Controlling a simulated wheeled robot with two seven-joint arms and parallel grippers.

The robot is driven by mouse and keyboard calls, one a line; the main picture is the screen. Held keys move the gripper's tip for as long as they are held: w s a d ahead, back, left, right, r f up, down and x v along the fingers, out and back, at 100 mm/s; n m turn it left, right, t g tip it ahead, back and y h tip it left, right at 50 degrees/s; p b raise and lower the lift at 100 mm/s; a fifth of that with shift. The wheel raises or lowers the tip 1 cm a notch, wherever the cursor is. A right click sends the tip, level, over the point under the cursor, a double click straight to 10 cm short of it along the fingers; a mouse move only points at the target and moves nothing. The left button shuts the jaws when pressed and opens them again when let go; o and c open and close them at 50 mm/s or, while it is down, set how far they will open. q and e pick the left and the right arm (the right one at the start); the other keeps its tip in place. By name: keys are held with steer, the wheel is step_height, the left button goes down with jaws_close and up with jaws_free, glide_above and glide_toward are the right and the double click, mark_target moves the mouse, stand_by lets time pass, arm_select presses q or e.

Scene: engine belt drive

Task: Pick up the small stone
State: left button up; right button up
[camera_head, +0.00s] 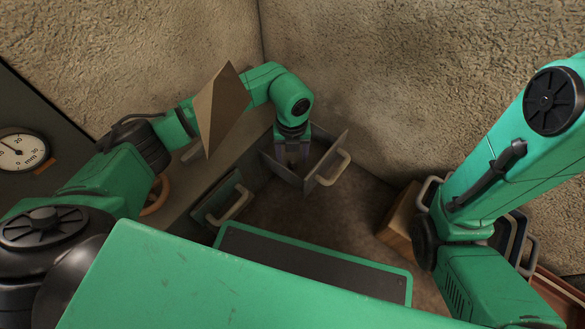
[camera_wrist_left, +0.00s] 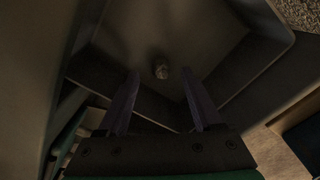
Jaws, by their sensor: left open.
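The small stone (camera_wrist_left: 161,71) is a little grey-brown lump on the bottom of an open drawer (camera_wrist_left: 205,85) in the left wrist view. My left gripper (camera_wrist_left: 160,84) is open above it. In the picture, the stone shows just beyond the gap between the fingertips, with nothing held. In the head view, my left gripper (camera_head: 293,155) points down into the open drawer (camera_head: 329,163). The stone cannot be made out there. My right arm is on the right of the head view, and its gripper is not visible.
The drawer's walls stand close around my left gripper. A second handled drawer front (camera_head: 226,202) is to its left. A brown box (camera_head: 400,222) stands at the right. A round dial (camera_head: 20,152) is at the far left. Rough walls close off the back corner.

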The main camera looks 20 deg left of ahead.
mark_target(292, 162)
arm_select(q)
step_height(292, 162, down, 3)
steer(key=shift+f+b, duration=0.1)
steer(key=shift+b, duration=0.35)
steer(key=shift+r, duration=0.25)
steer(key=shift+c, duration=0.4)
jaws_close()
steer(key=shift+r+p, duration=0.1)
steer(key=shift+p, duration=0.2)
